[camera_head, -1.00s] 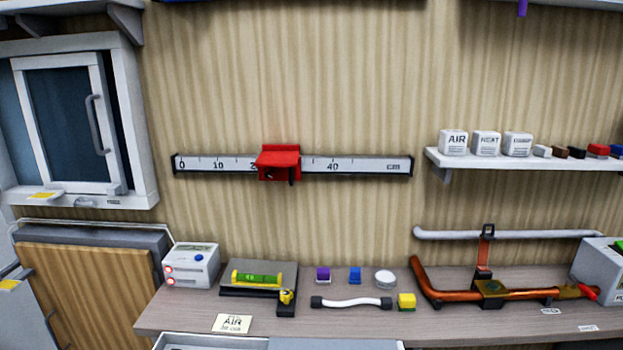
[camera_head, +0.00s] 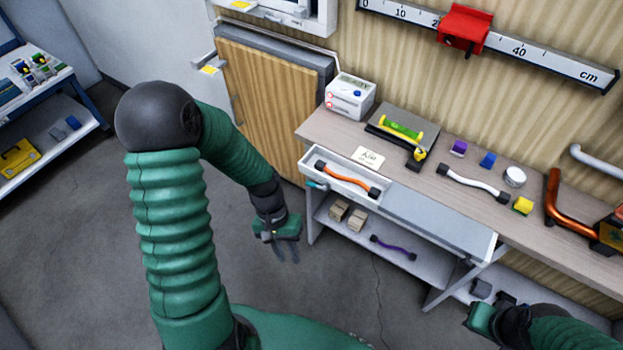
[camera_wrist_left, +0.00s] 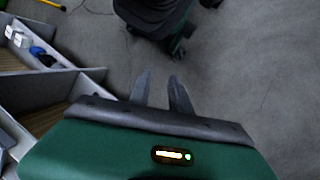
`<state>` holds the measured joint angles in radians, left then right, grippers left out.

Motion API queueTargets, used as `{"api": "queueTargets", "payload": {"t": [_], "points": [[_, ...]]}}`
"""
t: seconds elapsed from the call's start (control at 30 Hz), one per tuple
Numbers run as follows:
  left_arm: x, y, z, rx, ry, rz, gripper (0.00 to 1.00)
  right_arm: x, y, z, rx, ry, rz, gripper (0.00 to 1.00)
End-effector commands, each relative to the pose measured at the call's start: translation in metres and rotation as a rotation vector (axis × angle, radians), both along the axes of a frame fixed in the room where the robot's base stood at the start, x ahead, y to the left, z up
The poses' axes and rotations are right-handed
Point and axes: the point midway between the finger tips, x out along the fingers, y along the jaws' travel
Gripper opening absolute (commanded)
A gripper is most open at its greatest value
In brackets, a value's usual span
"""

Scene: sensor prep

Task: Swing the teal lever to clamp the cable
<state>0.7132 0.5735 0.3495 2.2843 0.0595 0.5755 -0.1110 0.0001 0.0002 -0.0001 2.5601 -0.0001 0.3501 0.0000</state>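A small teal piece (camera_head: 317,185), which looks like the lever, sticks out at the left end of the shallow white tray (camera_head: 333,152) under the bench top. An orange cable (camera_head: 345,178) with black ends lies in that tray. My left gripper (camera_head: 287,250) hangs over the floor, left of and below the lever, apart from it. Its two fingers (camera_wrist_left: 160,88) show a gap with nothing between them in the left wrist view. My right gripper (camera_head: 478,322) is at the lower right, by the low shelf; its fingers are not clear.
The bench top (camera_head: 440,140) holds a white cable (camera_head: 473,183), a level (camera_head: 400,127), a white box (camera_head: 350,97) and small blocks. A lower shelf (camera_head: 340,232) holds cartons (camera_head: 347,215) and a purple cable (camera_head: 393,247). Open floor lies to the left.

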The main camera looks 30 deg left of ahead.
Motion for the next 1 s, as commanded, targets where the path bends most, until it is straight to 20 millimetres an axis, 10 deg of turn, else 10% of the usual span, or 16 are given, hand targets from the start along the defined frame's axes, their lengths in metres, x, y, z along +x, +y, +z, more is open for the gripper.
{"api": "queueTargets", "payload": {"t": [0.2,0.4,0.6,1.0], "points": [[0.018,0.008,-0.049,-0.523,-0.015,0.369,0.24,0.000,0.000,-0.025,0.000,0.000,0.000,0.00],[0.065,0.087,-0.022,-0.960,-0.371,0.710,0.24,0.000,0.000,-0.041,0.000,0.000,0.000,0.00],[0.062,0.163,0.010,-1.119,-0.665,0.868,0.24,0.000,0.000,-0.046,0.000,0.000,0.000,0.00],[0.112,0.128,0.012,-1.135,-0.683,0.877,0.24,0.000,0.000,-0.042,0.000,0.000,0.000,0.00]]}}
